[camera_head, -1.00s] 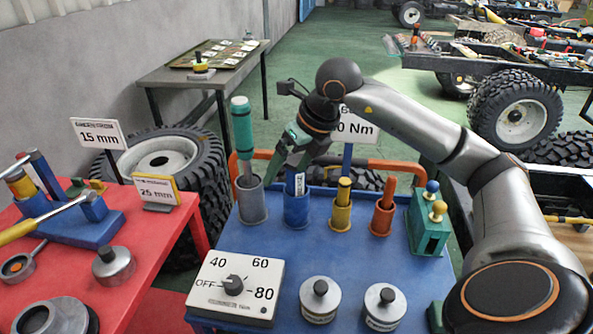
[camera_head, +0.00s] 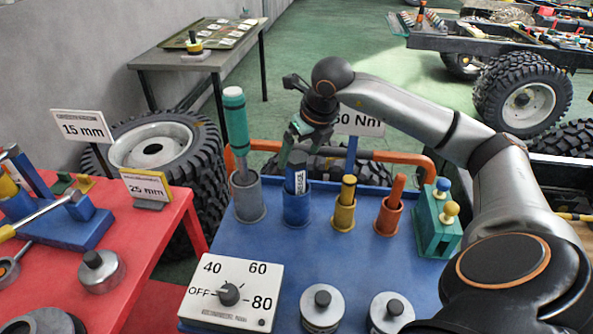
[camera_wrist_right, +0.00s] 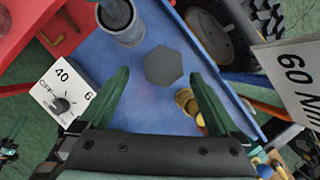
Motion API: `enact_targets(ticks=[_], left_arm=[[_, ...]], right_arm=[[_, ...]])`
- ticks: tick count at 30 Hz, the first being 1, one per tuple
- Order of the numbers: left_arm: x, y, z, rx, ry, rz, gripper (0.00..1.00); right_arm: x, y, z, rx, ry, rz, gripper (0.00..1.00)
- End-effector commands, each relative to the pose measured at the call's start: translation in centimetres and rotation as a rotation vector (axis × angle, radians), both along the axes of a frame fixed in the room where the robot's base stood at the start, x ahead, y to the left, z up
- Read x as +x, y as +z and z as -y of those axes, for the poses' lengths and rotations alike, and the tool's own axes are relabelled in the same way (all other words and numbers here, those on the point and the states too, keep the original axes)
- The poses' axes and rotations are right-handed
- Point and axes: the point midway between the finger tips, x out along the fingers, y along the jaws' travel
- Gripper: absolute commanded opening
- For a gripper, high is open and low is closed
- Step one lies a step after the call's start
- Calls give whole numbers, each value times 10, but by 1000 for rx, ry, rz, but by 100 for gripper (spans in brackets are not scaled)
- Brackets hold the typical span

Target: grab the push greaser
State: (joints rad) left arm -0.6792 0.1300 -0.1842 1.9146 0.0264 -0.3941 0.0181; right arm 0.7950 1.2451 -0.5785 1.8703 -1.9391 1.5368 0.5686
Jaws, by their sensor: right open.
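The push greaser seems to be the blue tool with a white label reading GREASE (camera_head: 300,181), standing upright in a blue cup (camera_head: 296,209) on the blue table. My right gripper (camera_head: 292,160) is open and points down just above it in the head view. In the right wrist view a dark grey hexagon (camera_wrist_right: 164,66), apparently the greaser's top end, lies ahead between the spread fingers of the right gripper (camera_wrist_right: 163,88). No contact between fingers and greaser is visible. The lower part of the greaser is hidden in the cup. My left gripper is not seen.
A grey cup with a teal-handled tool (camera_head: 236,122) stands close left of the blue cup. Yellow (camera_head: 344,215) and orange (camera_head: 388,217) cups stand to its right, then a green block (camera_head: 436,232). A dial box (camera_head: 232,293) is in front. A 60 Nm sign (camera_head: 362,121) stands behind.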

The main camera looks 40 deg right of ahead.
Motion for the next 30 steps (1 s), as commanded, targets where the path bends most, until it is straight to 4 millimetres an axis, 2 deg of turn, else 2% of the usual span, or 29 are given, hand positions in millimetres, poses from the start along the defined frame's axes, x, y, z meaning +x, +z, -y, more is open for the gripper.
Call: enact_targets(ticks=[5, 12, 16, 22, 30], left_arm=[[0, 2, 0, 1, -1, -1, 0], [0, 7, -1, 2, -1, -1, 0], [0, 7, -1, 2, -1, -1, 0], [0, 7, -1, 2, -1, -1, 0], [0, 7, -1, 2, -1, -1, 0]], right_arm=[[4, -14, 2, 0, 0, -4, 98], [17, -46, 5, 1, -1, -1, 98], [19, -53, 6, 0, 0, -1, 98], [19, -53, 6, 0, 1, 0, 98], [19, -52, 6, 0, 1, 1, 67]])
